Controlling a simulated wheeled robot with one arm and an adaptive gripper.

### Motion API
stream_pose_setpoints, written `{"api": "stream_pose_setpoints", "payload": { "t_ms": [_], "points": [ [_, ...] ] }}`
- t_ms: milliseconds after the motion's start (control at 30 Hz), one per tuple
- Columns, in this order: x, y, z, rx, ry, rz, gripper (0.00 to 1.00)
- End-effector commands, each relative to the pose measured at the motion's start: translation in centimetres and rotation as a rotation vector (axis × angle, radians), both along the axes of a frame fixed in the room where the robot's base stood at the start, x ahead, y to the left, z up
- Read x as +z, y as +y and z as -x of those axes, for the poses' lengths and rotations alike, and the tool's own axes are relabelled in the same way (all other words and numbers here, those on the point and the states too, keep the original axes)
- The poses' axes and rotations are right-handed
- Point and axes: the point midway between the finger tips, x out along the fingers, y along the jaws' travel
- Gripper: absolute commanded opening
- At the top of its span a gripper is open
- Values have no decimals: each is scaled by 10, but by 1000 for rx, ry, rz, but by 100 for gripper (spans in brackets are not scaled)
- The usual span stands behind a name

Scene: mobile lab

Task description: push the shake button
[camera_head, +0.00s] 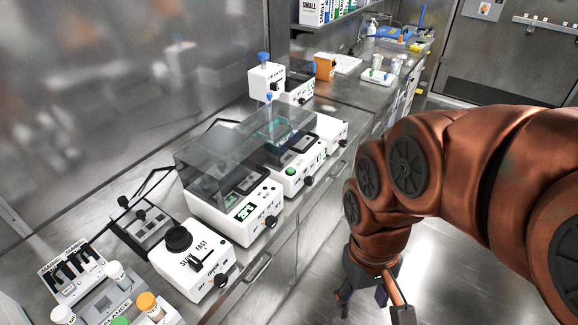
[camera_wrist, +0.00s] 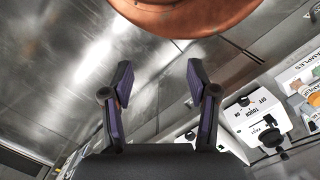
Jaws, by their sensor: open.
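No button can be read as the shake button in either view. The nearer lidded white machine (camera_head: 232,212) has a clear smoky cover, a small green-lit display (camera_head: 246,211) and a dark knob on its front. Behind it, a second lidded white machine (camera_head: 297,178) has a round green button (camera_head: 290,171). My gripper (camera_head: 375,295) hangs low over the aisle, right of the bench and apart from the machines. In the wrist view my gripper (camera_wrist: 158,80) has its two purple-padded fingers spread with nothing between them.
A white mixer (camera_head: 192,262) with a black cup and a SLOW/FAST scale stands nearest on the bench; it also shows in the wrist view (camera_wrist: 262,118). Capped bottles (camera_head: 117,274) stand at the front left. An orange box (camera_head: 324,66) is farther back. The aisle floor is clear.

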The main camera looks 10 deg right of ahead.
Motion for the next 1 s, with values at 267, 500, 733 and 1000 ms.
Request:
{"api": "stream_pose_setpoints", "payload": {
  "t_ms": [267,500,733,1000],
  "points": [
    [0,0,0,0,0,0,29],
    [0,0,0,0,0,0,4],
    [0,0,0,0,0,0,0],
    [0,0,0,0,0,0,0]
  ]
}}
